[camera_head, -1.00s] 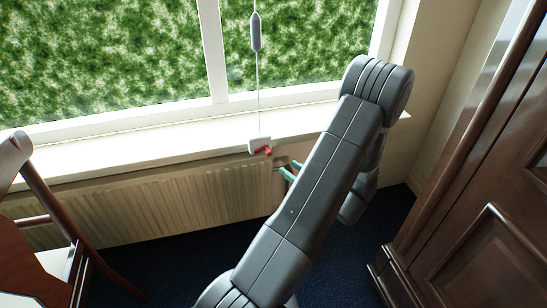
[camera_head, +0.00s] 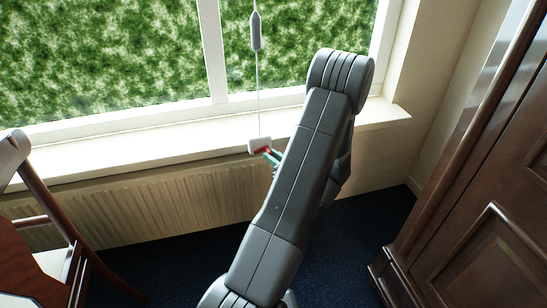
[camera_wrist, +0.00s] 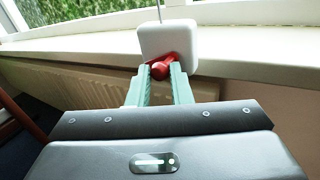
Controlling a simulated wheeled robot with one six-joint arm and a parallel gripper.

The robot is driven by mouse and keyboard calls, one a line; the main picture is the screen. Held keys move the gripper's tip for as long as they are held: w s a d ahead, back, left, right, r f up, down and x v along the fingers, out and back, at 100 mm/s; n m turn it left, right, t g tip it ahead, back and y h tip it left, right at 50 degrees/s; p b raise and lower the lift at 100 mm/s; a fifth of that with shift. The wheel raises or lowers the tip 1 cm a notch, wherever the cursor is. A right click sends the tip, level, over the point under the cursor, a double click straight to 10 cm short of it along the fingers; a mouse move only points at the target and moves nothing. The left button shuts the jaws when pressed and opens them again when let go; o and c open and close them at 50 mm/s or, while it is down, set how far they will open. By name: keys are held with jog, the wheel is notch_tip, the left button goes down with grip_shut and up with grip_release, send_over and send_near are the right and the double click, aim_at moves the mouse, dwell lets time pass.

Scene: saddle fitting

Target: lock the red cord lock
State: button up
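The red cord lock is a white box (camera_head: 259,145) with a red lever (camera_head: 263,150), hanging on a cord in front of the window sill. In the wrist view the white box (camera_wrist: 168,44) is upright and the red lever (camera_wrist: 165,67) ends in a round knob pointing at the camera. My gripper (camera_head: 268,155) is at the box, coming from the lower right. In the wrist view its two teal fingers (camera_wrist: 160,76) lie on either side of the knob, with their tips close to the box. Whether they press on the knob cannot be told.
A grey weight (camera_head: 256,31) hangs higher on the cord before the window. The sill (camera_head: 150,154) and radiator (camera_head: 130,200) are behind and below. A wooden chair (camera_head: 40,190) stands left, a dark wardrobe (camera_head: 480,200) right. Blue floor (camera_head: 340,260) is clear between them.

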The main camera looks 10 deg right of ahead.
grip_shut()
jog(key=shift+d+f+m+t+b, duration=0.1)
jog(key=shift+f+m+t+b, duration=0.25)
jog(key=shift+f+m+t, duration=0.45)
jog(key=m, duration=0.2)
jog(key=shift+f+m+t, duration=0.2)
jog(key=shift+m+t, duration=0.1)
jog(key=shift+m, duration=0.1)
jog(key=o, duration=0.6)
grip_release()
jog(key=shift+c, duration=0.2)
jog(key=shift+s, duration=0.1)
